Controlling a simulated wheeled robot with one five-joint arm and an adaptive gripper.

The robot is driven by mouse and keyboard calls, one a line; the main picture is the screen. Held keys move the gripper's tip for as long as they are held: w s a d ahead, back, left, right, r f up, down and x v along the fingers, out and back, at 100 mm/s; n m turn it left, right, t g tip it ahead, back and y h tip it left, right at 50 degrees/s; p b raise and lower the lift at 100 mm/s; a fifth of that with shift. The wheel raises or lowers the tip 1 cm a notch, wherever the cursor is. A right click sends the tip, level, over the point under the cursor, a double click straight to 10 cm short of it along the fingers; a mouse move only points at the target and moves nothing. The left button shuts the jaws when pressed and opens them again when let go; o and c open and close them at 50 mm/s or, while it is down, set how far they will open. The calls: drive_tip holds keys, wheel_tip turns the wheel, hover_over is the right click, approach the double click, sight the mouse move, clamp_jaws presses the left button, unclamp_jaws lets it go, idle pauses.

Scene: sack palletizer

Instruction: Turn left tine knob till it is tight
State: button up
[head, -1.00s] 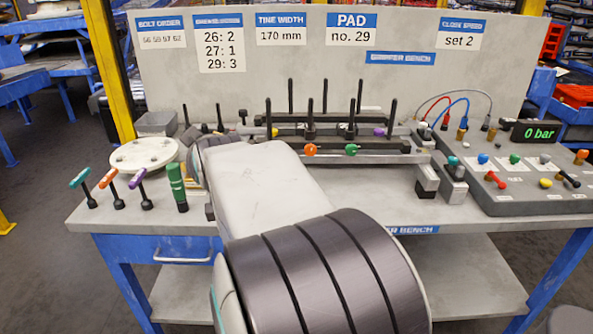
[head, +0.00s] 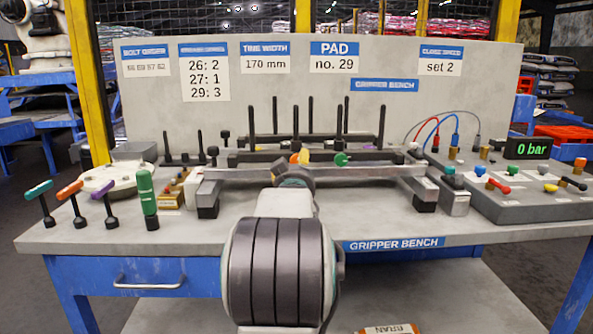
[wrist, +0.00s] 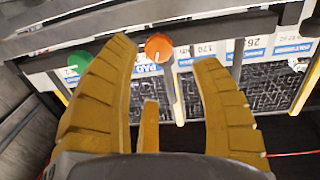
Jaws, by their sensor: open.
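The left tine knob is the orange one (head: 304,157) on the tine frame (head: 375,172) in the head view. The green knob (head: 341,159) is to its right. In the wrist view, which is upside down, the orange knob (wrist: 158,46) shows between the tips of my gripper (wrist: 167,56). The green knob (wrist: 78,63) shows outside the finger on the picture's left. My gripper's yellow fingers are spread, with a gap on both sides of the orange knob. In the head view my arm hides most of the gripper.
Several dark upright tines (head: 310,115) stand behind the knobs. Coloured T-handle tools (head: 71,200) and a green-handled tool (head: 147,195) stand at the bench's left. A control panel (head: 520,195) with a "0 bar" display (head: 531,149) is at the right. The front bench strip is mostly clear.

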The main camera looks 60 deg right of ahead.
sight(297, 160)
drive_tip(key=shift+b+x, duration=0.55)
drive_tip(key=shift+x, duration=3.05)
drive_tip(key=shift+c, duration=0.4)
clamp_jaws()
drive_tip(key=shift+r, duration=0.1)
